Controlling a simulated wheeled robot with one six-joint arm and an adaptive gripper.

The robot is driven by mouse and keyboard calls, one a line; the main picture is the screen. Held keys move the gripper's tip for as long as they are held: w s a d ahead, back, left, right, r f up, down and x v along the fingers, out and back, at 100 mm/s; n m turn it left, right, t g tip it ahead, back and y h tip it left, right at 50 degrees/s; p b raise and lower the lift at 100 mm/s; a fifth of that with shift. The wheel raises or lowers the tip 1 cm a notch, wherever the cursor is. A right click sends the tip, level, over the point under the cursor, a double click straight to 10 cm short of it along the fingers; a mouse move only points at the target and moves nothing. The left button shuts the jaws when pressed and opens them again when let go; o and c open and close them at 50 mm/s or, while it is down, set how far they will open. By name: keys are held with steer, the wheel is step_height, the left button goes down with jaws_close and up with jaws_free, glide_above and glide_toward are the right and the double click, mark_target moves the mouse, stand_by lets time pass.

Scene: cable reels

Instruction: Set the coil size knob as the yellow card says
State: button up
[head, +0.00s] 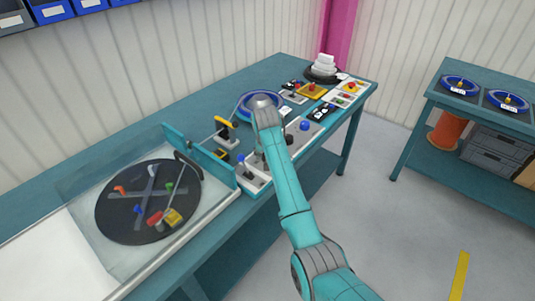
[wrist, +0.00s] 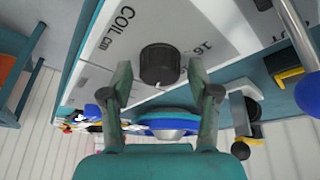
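The coil size knob (wrist: 159,65) is a dark ribbed round knob on a pale panel (wrist: 100,70) in the wrist view. The word "COIL" is printed left of it and partly cut numbers stand to its right. A small light mark shows at its lower edge. My gripper (wrist: 161,92) is open, with one finger on each side of the knob and gaps between. The fingers do not appear to touch it. In the head view my wrist hangs over the bench and hides the knob. I cannot make out a readable yellow card.
A turntable (head: 118,211) with coloured pegs under a clear guard stands left on the bench. A blue reel (head: 244,103) lies behind my wrist. Control boxes with buttons (head: 311,91) stand at the far right end. A second bench (head: 430,104) with blue reels is across the floor.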

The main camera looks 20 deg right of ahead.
steer(key=shift+r, duration=0.15)
steer(key=v, duration=1.1)
steer(key=shift+s+r, duration=0.25)
steer(key=shift+r, duration=0.05)
